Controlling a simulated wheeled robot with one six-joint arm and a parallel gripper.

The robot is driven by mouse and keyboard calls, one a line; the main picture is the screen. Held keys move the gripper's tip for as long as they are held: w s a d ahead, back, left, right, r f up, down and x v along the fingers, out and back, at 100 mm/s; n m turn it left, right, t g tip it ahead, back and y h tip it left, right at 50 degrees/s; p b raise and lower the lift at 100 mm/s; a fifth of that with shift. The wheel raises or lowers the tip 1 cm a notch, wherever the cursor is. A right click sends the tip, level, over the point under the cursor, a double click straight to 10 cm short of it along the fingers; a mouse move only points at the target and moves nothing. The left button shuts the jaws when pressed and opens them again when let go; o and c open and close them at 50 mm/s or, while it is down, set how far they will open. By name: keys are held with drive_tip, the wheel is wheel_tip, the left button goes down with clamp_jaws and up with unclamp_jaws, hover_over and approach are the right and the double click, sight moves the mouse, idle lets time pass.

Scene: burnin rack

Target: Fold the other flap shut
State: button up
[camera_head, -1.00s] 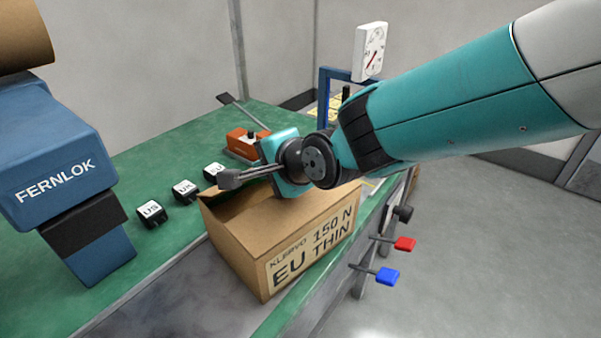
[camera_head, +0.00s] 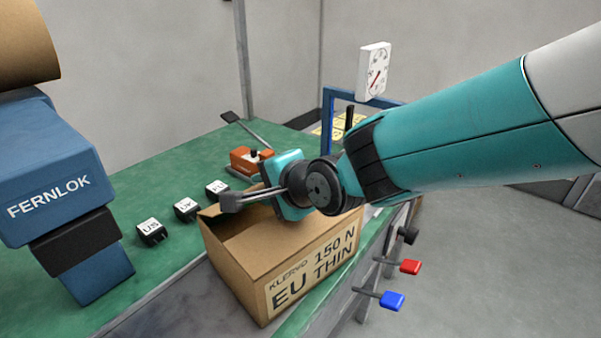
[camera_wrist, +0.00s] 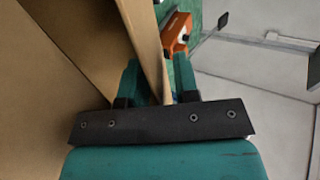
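The cardboard box (camera_head: 228,267), labelled "KLERVO 150 N EU THIN", sits at the bench's right edge. A shadowed gap shows at its top left; my gripper covers the far part of the top. My gripper (camera_head: 238,200) reaches in from the right, fingers pointing left, just above the box's far top edge. In the wrist view, a thin cardboard flap (camera_wrist: 145,35) stands edge-on and runs down between the two fingers (camera_wrist: 157,80). The fingers are apart, one on each side of it. I cannot tell whether either finger touches it.
Several small adapters, among them one marked US (camera_head: 151,231), stand left of the box on the green bench (camera_head: 160,185). An orange device (camera_head: 247,160) is behind. The blue FERNLOK machine (camera_head: 55,185) is at left. Red (camera_head: 410,266) and blue (camera_head: 393,300) handles stick out at right.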

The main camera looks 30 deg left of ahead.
drive_tip(key=v, duration=1.7)
drive_tip(key=shift+s+b, duration=0.15)
drive_tip(key=shift+b, duration=0.25)
drive_tip(key=shift+d+r, duration=0.1)
drive_tip(key=shift+d, duration=0.05)
